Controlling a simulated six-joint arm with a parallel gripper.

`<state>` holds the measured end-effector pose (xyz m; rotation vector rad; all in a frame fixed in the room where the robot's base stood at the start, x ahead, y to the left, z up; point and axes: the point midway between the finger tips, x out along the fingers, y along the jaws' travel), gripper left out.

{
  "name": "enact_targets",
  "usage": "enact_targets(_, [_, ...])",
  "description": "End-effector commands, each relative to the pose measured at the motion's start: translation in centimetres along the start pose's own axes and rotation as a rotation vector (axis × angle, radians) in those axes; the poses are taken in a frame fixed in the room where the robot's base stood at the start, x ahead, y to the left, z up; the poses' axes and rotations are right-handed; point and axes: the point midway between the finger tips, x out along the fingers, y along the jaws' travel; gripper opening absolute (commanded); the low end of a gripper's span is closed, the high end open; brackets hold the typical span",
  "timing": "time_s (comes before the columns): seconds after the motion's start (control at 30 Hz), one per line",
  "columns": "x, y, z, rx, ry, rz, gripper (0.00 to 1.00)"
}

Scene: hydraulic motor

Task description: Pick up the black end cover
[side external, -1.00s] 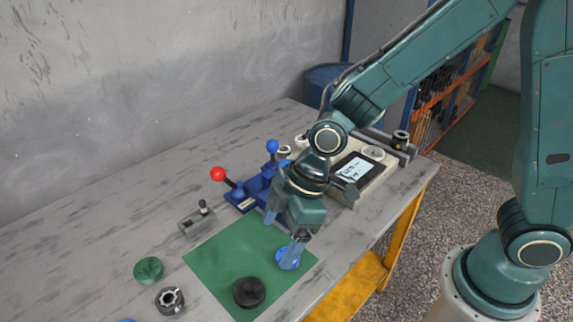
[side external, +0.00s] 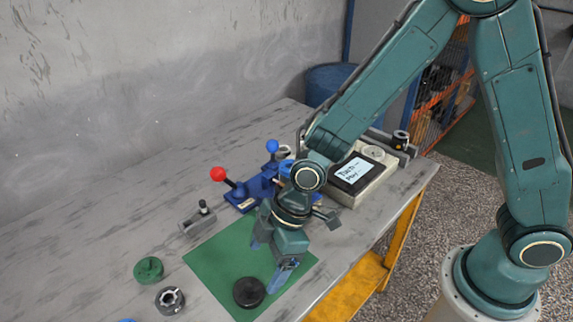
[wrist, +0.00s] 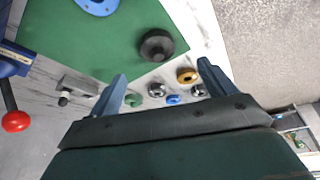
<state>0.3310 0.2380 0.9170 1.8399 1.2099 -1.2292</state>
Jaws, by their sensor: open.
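The black end cover (side external: 249,292) is a round dark disc lying on the green mat (side external: 222,257), near its front corner. It also shows in the wrist view (wrist: 156,46), beyond the fingertips and roughly between their lines. My gripper (side external: 267,265) is over the mat, up and to the right of the cover in the side view. Its two bluish fingers are apart, with nothing held between them, as the wrist view (wrist: 162,74) shows. I see no contact with the cover.
A blue part (wrist: 97,5) lies on the mat. A green part (side external: 148,270) and a dark ring (side external: 170,300) sit left of the mat. A blue fixture with a red-knobbed lever (side external: 218,174) and a small grey clamp (side external: 198,220) stand behind.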

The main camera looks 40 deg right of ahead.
Motion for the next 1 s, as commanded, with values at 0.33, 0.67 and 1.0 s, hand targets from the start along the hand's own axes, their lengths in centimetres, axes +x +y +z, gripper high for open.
enact_targets(0.33, [3.1,0.0,0.0,0.000,-0.002,0.000,0.83])
enact_targets(0.67, [3.5,0.0,0.0,0.000,0.000,0.001,0.83])
enact_targets(1.0, [5.6,0.3,0.0,0.000,-0.002,0.000,0.83])
